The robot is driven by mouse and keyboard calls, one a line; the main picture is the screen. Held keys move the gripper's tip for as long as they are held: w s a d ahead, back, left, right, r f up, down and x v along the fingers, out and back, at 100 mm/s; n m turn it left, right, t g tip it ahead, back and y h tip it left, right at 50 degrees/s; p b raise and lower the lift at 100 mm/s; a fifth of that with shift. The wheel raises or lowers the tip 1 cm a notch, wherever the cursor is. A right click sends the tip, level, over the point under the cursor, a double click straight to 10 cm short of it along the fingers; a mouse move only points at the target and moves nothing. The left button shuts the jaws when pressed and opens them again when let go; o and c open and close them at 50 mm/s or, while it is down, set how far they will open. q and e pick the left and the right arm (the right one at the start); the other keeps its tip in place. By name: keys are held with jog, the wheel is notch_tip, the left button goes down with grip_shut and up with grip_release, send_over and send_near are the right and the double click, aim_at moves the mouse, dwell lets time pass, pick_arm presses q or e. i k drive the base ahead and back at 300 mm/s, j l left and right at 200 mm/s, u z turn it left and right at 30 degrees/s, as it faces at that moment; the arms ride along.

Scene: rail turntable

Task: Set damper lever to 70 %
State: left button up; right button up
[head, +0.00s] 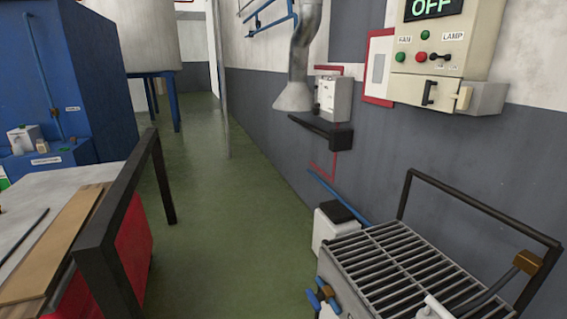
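I cannot pick out a lever labelled as the damper lever. A grey extraction duct (301,45) with a flared hood comes down the right wall, and no lever is clear on it. Neither of my grippers shows in the head view.
A slatted metal table (395,262) with a dark rail stands at lower right. A workbench (35,215) with a dark frame is at left, near a blue cabinet (85,75). A small black shelf (322,131) juts from the wall. The green floor (195,215) between is clear.

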aim_at(315, 111)
jog(key=i+j+z, duration=0.1)
jog(key=i+j, duration=0.35)
jog(key=i, duration=0.35)
jog(key=i+j+z, duration=0.15)
jog(key=i+j, duration=0.4)
jog(key=i, duration=0.25)
jog(key=i+j+z, duration=0.1)
jog(key=i+j, duration=0.5)
jog(key=i, duration=0.2)
